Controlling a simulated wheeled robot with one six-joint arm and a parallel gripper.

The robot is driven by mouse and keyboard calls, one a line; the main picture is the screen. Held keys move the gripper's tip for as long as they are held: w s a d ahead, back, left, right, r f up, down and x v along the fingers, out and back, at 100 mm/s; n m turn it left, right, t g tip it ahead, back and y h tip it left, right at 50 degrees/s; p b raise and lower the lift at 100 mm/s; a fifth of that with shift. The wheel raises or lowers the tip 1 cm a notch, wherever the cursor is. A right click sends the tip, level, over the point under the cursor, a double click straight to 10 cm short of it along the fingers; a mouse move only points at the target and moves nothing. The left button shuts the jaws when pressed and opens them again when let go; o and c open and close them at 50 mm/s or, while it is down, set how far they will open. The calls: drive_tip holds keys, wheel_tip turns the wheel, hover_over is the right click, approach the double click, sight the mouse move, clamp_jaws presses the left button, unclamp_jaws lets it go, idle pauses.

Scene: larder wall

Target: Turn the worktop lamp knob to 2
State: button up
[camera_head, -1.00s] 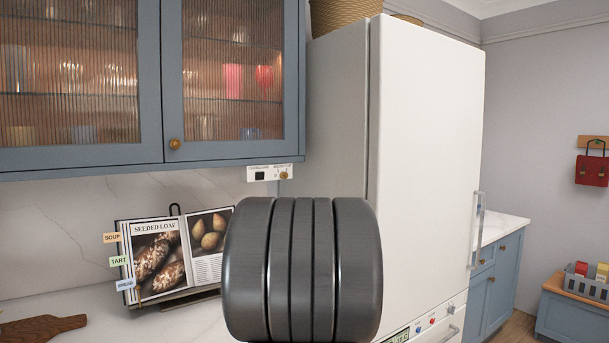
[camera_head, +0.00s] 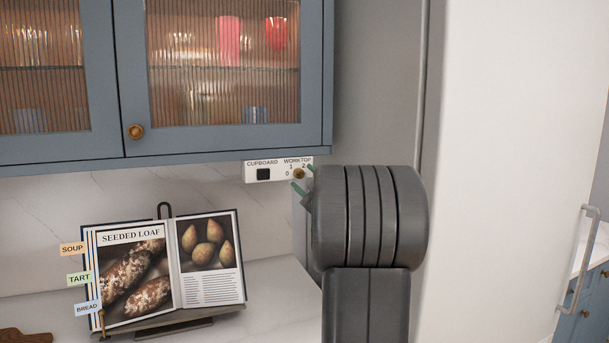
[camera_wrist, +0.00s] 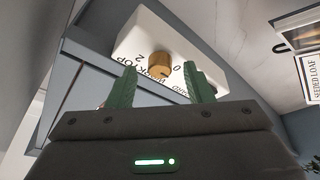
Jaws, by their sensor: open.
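The worktop lamp knob (camera_head: 299,174) is a small round brass knob on the white switch panel (camera_head: 250,177) under the wall cupboard. The marks 0, 1 and 2 stand around it; I cannot make out a pointer on it. My gripper (camera_head: 304,179) reaches in from the right, its green fingertips close by the knob. In the wrist view the knob (camera_wrist: 159,64) shows between the two fingers of my gripper (camera_wrist: 160,70), which are spread apart with gaps on both sides. I see no contact.
A black cupboard switch (camera_head: 264,174) sits left of the knob on the same panel. The blue cupboard (camera_head: 230,142) hangs directly above. A cookbook (camera_head: 165,265) stands on the worktop below left. The tall white fridge (camera_head: 510,150) rises on the right.

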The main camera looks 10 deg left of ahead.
drive_tip(key=shift+w+a+r, duration=0.15)
drive_tip(key=shift+w+a, duration=0.25)
drive_tip(key=shift+a, duration=0.05)
drive_tip(key=c, duration=1)
